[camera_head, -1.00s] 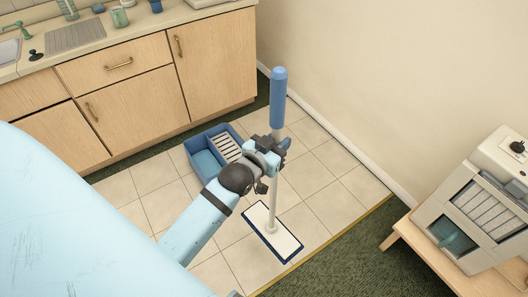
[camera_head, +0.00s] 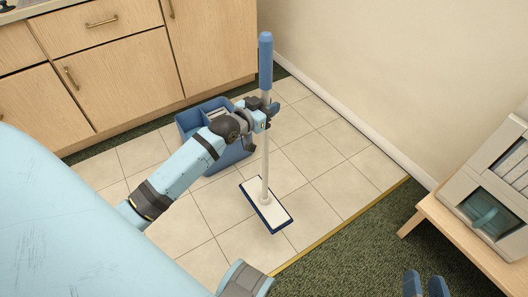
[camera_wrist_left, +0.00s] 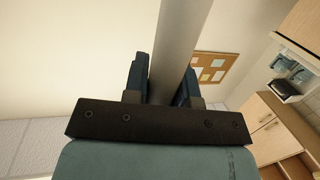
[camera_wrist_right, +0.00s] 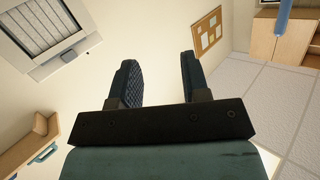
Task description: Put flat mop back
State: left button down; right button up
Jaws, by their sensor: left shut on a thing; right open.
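The flat mop (camera_head: 265,165) stands upright in the head view, with a blue grip at the top, a pale pole and a flat white head (camera_head: 266,204) with a dark blue edge. Its head is over the tiled floor; I cannot tell if it touches. My left gripper (camera_head: 266,112) is shut on the pole just below the blue grip. The pole (camera_wrist_left: 178,45) also runs between the fingers in the left wrist view. My right gripper (camera_head: 427,284) is open and empty at the bottom right, away from the mop; its spread fingers show in the right wrist view (camera_wrist_right: 160,80).
A blue bucket (camera_head: 228,157) with compartments stands behind my left gripper, partly hidden by it. Wooden cabinets (camera_head: 115,75) line the back left. A wooden stand (camera_head: 470,240) with a beige machine (camera_head: 500,180) is at the right. Tiles around the mop head are clear.

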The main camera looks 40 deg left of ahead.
pick_arm(q)
jog(key=f, duration=0.1)
jog(key=b, duration=0.5)
send_over(267, 152)
jog(key=w+a, duration=0.2)
jog(key=w, duration=0.1)
notch_tip(267, 152, down, 11)
jog(key=shift+s+f, duration=0.1)
jog(key=shift+s, duration=0.05)
pick_arm(e)
notch_tip(267, 152, up, 5)
jog(key=a+t+y, duration=0.2)
jog(key=t+y, duration=0.1)
pick_arm(q)
notch_tip(267, 152, down, 4)
jog(key=shift+f+b, duration=0.1)
jog(key=shift+b, duration=0.75)
jog(key=shift+d+f+b, duration=0.1)
jog(key=shift+f+b, duration=0.9)
jog(key=shift+f, duration=1.35)
pick_arm(e)
jog(key=shift+w+a+f+n+g, duration=0.1)
jog(key=shift+a+f+g, duration=0.2)
jog(key=shift+f, duration=0.5)
jog(key=shift+s+a+f+n+g, duration=0.1)
jog(key=shift+f+g, duration=0.25)
jog(key=shift+f, duration=0.4)
jog(key=shift+w+a+f+n+g, duration=0.15)
jog(key=shift+f+g, duration=0.2)
jog(key=shift+f, duration=0.45)
